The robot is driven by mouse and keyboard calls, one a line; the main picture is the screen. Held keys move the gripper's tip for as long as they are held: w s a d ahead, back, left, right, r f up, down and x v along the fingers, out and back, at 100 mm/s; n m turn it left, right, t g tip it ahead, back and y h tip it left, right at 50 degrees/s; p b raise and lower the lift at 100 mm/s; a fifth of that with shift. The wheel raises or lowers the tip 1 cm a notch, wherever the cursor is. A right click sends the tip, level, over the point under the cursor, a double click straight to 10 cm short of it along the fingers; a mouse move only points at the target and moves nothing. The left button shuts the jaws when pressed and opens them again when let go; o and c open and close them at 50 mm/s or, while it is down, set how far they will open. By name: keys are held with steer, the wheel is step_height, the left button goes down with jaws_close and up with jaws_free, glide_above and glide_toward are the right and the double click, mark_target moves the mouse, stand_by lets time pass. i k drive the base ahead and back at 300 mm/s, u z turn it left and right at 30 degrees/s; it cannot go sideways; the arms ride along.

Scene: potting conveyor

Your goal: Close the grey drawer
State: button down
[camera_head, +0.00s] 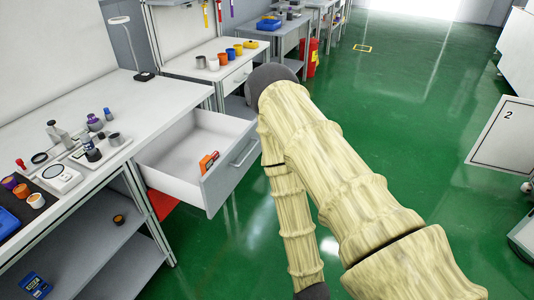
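The grey drawer (231,169) is pulled well out from under a workbench at the left middle. Its inside is white and open to view, with a bar handle on its front face. A small orange and black object (208,161) is in the drawer near the front panel. My arm, in a pale ribbed cover, reaches from the lower right up to just right of the drawer. My gripper cannot be made out; the arm's far end is a dark rounded part beyond the drawer.
The near workbench (150,88) carries a scale, bottles and small jars. A farther bench (186,66) holds several coloured cups. A red extinguisher (309,58) stands behind the arm. A white panel marked 2 (505,135) is at right. Green floor (420,95) is clear between.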

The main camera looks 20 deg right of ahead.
mark_target(169, 165)
steer(key=z, duration=0.7)
steer(key=i, duration=0.9)
steer(key=z, duration=0.25)
